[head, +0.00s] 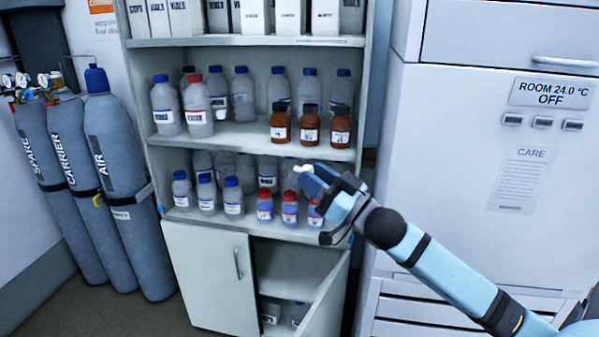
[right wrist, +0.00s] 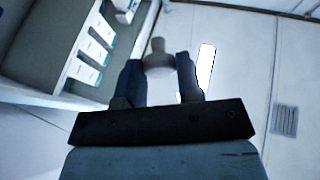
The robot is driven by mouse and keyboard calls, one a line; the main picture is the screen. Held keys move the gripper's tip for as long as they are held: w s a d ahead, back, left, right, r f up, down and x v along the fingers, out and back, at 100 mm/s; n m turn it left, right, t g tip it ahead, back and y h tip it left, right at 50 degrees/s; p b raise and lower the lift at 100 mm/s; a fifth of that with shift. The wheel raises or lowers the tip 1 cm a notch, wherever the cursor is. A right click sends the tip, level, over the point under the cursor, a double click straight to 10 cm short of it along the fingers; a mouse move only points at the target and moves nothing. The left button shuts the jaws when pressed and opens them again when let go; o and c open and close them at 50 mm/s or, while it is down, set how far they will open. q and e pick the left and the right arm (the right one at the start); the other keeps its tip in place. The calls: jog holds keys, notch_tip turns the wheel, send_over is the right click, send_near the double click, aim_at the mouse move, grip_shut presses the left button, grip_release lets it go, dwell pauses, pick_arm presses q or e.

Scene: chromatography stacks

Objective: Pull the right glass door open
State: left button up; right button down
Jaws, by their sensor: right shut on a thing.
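The shelf cabinet (head: 252,132) stands in the middle of the head view, with bottles on its shelves. I cannot make out a glass pane in front of them. My right gripper (head: 310,174) is in front of the right part of the lower bottle shelf. Its fingers are shut on a small pale thing (head: 302,168). In the right wrist view, a pale grey, narrow-topped thing (right wrist: 158,58) sits between the dark fingers of the gripper (right wrist: 160,75). I cannot tell whether it is a door handle. My left gripper is not in view.
Below, the left solid door (head: 210,275) is closed and the right solid door (head: 327,303) stands open. A white appliance (head: 450,150) stands at the right. Amber bottles (head: 310,130) are above my gripper.

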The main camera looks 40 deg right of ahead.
jog(key=shift+s+d+n+g+y, duration=0.2)
jog(key=shift+s+d+y, duration=0.15)
jog(key=shift+s, duration=0.3)
jog(key=shift+s+d+n+g+y, duration=0.1)
jog(key=shift+s+d+n+y, duration=0.1)
jog(key=shift+s+d+y, duration=0.3)
jog(key=shift+s+a, duration=0.1)
jog(key=shift+a, duration=0.05)
jog(key=c, duration=0.8)
grip_release()
jog(key=b+v, duration=0.2)
jog(key=v, duration=1.1)
jog(key=shift+s+f+b, duration=0.1)
jog(key=shift+s+b, duration=0.2)
jog(key=shift+s, duration=0.1)
